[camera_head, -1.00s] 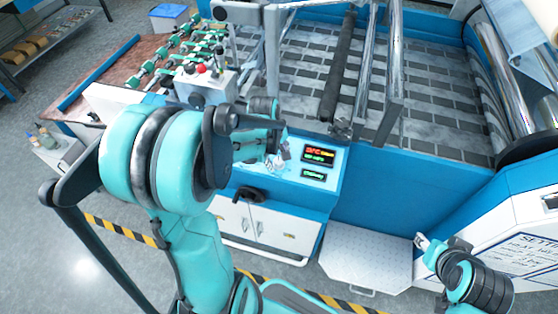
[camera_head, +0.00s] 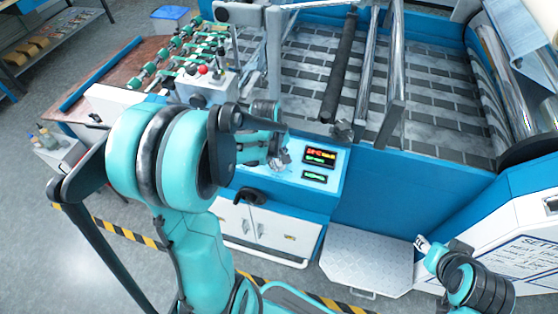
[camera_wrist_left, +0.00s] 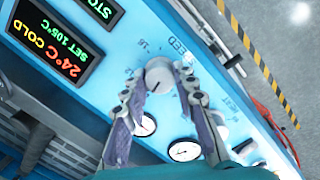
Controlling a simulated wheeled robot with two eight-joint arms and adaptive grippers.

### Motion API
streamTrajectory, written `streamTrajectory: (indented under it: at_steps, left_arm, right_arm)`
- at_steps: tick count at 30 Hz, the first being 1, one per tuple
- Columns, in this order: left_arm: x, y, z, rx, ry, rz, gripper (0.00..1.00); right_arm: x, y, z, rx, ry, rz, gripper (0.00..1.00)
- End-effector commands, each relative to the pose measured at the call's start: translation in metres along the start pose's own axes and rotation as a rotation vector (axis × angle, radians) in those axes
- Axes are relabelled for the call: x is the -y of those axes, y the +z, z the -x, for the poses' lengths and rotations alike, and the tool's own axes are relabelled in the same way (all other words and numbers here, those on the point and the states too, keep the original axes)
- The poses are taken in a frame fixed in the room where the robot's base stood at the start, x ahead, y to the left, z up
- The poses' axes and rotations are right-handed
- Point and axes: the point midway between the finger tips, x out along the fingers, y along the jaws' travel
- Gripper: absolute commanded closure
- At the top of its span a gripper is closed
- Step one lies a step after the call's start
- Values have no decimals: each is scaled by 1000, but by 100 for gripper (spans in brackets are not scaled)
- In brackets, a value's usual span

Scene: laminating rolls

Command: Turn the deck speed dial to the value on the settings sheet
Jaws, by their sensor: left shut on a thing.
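The deck speed dial (camera_wrist_left: 159,75) is a pale round knob on the blue sloping control panel, beside lettering of which "SPEED" partly shows in the left wrist view. My left gripper (camera_wrist_left: 162,83) has a fingertip on either side of the dial and is shut on it. In the head view, my left gripper (camera_head: 281,158) is at the panel, left of the displays, and its arm covers part of the panel. The dial's pointer is too small to read. The settings sheet (camera_head: 522,262) is partly in view at the right edge, its values unreadable. My right gripper (camera_head: 422,243) is apart from the panel, near the sheet.
The temperature display (camera_wrist_left: 62,50) reads 24°C COLD, SET 105°C. Round gauges (camera_wrist_left: 184,151) and a further knob marked HEAT lie near the left fingers. A black handle (camera_head: 251,196) projects below the panel. A metal step plate (camera_head: 366,258) lies on the floor.

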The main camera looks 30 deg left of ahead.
Motion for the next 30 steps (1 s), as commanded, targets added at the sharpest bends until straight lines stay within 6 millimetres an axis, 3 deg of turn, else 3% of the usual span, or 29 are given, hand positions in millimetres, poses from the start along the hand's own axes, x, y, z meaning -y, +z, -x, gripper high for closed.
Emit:
streamTrajectory:
  at_steps: [30]
  left_arm:
    - [-1,1,0,1,-92,-826,100]
  right_arm:
    - [0,5,-7,0,0,0,60]
